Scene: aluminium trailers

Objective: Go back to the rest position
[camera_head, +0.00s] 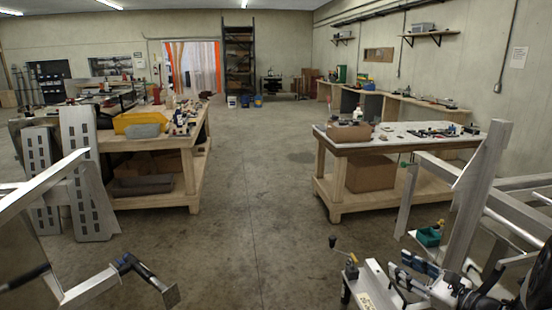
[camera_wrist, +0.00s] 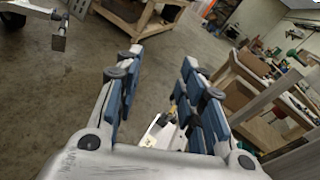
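My gripper (camera_wrist: 160,62) shows large in the wrist view, its two blue-padded fingers spread apart with nothing held between them. In the head view my gripper (camera_head: 404,272) is low at the right, beside an aluminium trailer frame (camera_head: 478,185). A pale trailer tongue with a crank jack (camera_head: 345,257) stands just left of the fingers there. Part of that tongue (camera_wrist: 163,130) shows beyond the gap between the fingers in the wrist view. I cannot tell how far the gripper is from it.
Another trailer frame (camera_head: 90,285) is at the lower left. A workbench with a yellow bin (camera_head: 135,122) stands at left and a white-topped workbench (camera_head: 395,146) at right. Open concrete floor (camera_head: 258,200) runs between them towards shelving (camera_head: 238,65) at the back.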

